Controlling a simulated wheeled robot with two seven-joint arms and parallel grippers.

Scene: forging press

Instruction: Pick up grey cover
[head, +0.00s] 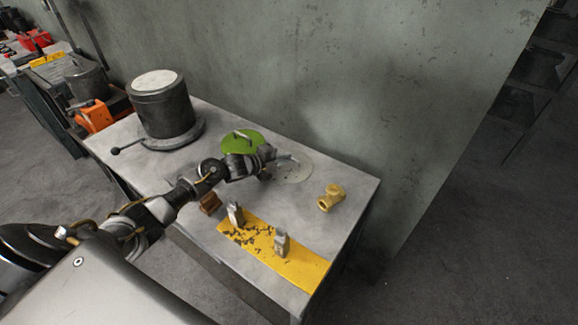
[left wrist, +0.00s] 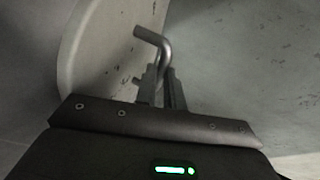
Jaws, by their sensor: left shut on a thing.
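The grey cover (head: 292,172) is a flat, pale round disc near the back of the grey table. Its bent metal handle (left wrist: 152,38) stands out from the disc in the left wrist view. My left gripper (head: 276,157) reaches in from the left and is shut on this handle, with its fingers (left wrist: 162,88) around the rod. The gripper hides part of the cover in the head view. I cannot tell whether the cover touches the table. My right gripper is not in view.
A green cover (head: 236,142) with a handle lies just left of my gripper. A dark cylindrical pot (head: 162,106) stands at the back left. A brass fitting (head: 331,197) lies to the right. Two metal pieces stand on a yellow plate (head: 306,266) in front. A wall rises behind.

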